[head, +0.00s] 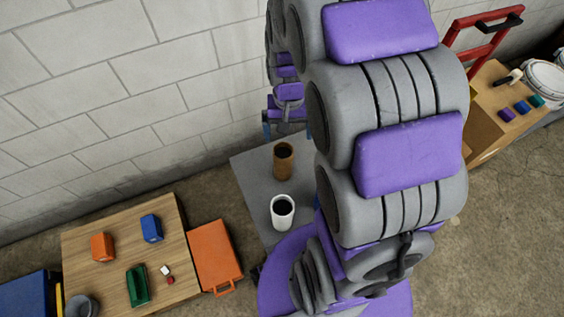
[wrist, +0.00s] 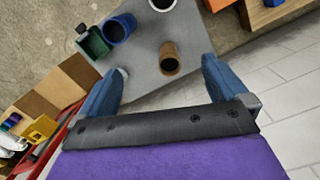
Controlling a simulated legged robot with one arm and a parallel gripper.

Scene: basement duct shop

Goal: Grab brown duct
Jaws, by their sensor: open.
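The brown duct (head: 283,161) is a short open-topped tube standing upright on a grey table (head: 256,173). It stands behind the white duct (head: 282,213) in the head view. In the wrist view the brown duct (wrist: 169,61) lies beyond and between my fingertips. My gripper (head: 288,131) is above the table's back part, partly hidden by my arm in the head view. Its two blue fingers are wide apart and empty in the wrist view (wrist: 165,66). The duct appears apart from both fingers.
In the wrist view, a blue duct (wrist: 120,28) and a green object (wrist: 94,42) stand near the brown duct. A wooden table (head: 113,226) with small coloured items is at left, beside an orange case (head: 215,256). A block wall (head: 130,100) runs behind.

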